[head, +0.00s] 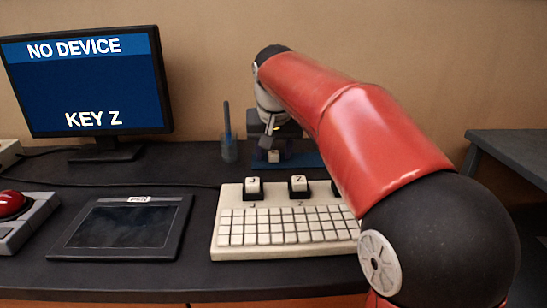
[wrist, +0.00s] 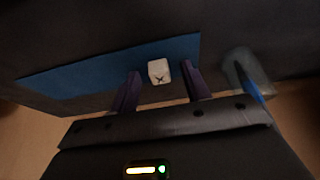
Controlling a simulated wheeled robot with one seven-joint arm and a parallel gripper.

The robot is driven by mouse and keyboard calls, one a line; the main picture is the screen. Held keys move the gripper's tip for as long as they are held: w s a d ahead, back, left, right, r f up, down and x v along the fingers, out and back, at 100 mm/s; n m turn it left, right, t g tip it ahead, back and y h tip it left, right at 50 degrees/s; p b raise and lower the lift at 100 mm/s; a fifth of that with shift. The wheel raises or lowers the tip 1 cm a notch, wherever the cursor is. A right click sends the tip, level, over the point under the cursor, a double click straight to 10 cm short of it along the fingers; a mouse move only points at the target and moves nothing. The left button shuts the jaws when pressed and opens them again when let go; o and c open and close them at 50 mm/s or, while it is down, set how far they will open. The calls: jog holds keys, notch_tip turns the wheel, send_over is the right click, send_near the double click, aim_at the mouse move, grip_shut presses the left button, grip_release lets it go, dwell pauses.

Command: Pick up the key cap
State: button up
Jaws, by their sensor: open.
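A small white key cap (wrist: 159,72) with a dark letter, perhaps X or Y, sits on a blue mat (wrist: 70,82). In the head view the cap (head: 274,156) shows just below my gripper (head: 269,141). In the wrist view my gripper (wrist: 161,80) is open, with one dark finger on each side of the cap. A gap shows on each side, and I cannot tell how far down the fingertips reach. Two more caps, J (head: 253,187) and Z (head: 299,185), stand raised on the keyboard (head: 232,254).
A monitor (head: 85,85) reads "NO DEVICE" and "KEY Z". A clear cup with a blue pen (head: 228,147) stands left of the mat, close to my gripper. A tablet (head: 125,226) and a red button (head: 12,204) lie front left. A third keyboard cap is partly hidden by my arm.

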grip_shut()
jog(key=shift+r, duration=0.2)
